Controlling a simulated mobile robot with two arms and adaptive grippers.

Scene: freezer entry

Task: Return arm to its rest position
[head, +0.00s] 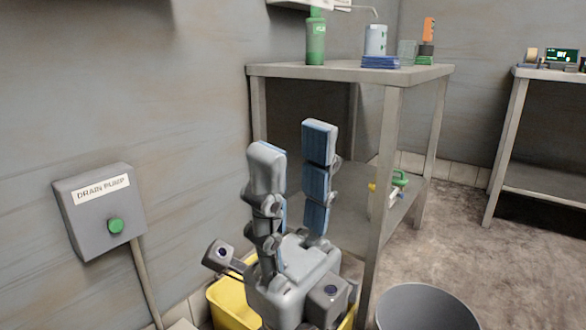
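My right gripper (294,145) stands upright in the middle of the head view, in front of the grey table. Its two fingers point up, with blue pads facing inward. They are spread apart, and nothing is between them. The gripper is apart from the drain pump box (100,213) on the wall to its left, which has a green button (116,225). My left gripper is not in view.
A grey table (350,72) behind the gripper bears a green bottle (316,38), a white container (376,40) and other items. A yellow bin (232,305) is below the gripper, and a grey bucket (425,308) stands at lower right. A second table (550,76) is at right.

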